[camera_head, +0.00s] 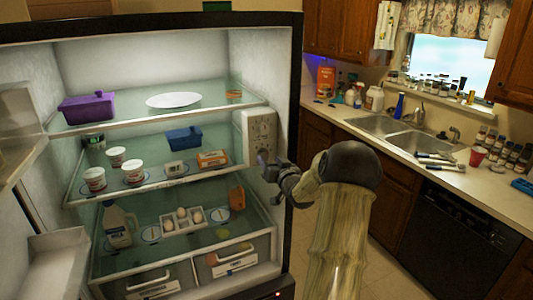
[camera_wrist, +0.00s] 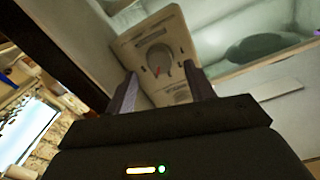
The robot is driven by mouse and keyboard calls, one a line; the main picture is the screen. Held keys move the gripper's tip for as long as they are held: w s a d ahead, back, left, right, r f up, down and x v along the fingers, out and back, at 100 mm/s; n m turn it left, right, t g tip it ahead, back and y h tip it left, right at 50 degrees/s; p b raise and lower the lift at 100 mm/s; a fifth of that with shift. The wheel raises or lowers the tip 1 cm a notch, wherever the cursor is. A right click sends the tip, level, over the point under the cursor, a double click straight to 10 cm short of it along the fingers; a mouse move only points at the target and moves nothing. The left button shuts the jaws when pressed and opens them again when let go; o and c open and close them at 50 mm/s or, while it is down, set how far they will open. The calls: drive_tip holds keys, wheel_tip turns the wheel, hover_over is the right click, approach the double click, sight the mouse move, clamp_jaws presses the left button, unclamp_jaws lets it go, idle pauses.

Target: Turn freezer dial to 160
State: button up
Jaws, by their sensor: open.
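The freezer dial (camera_wrist: 160,57) is a round grey knob with a red mark at its edge. It sits on a beige control panel (camera_wrist: 128,45) inside the fridge; the wrist view shows it tilted. In the head view the panel (camera_head: 262,128) is on the fridge's right inner wall, but its markings are too small to read. My gripper (camera_head: 267,168) is just below the panel in the head view. In the wrist view its two dark fingers (camera_wrist: 160,80) are apart and empty, with the dial showing between and beyond them. Whether they touch the panel I cannot tell.
Glass shelves (camera_head: 140,117) to the left hold a purple dish (camera_head: 87,108), a white plate (camera_head: 173,100), tubs and a blue container (camera_head: 184,138). Below are eggs and a jug (camera_head: 118,226). A sink counter (camera_head: 390,130) with clutter stands to the right.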

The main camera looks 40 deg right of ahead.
sight(265, 156)
drive_tip(key=shift+p+x, duration=0.45)
drive_tip(key=shift+x, duration=1.25)
drive_tip(key=shift+c, duration=0.2)
drive_tip(key=c, duration=0.9)
drive_tip(key=shift+f+m+b, duration=0.1)
drive_tip(key=shift+m+b, duration=0.2)
drive_tip(key=shift+b, duration=0.1)
drive_tip(key=shift+c, duration=0.2)
drive_tip(key=shift+m, duration=0.7)
drive_tip(key=o, duration=1)
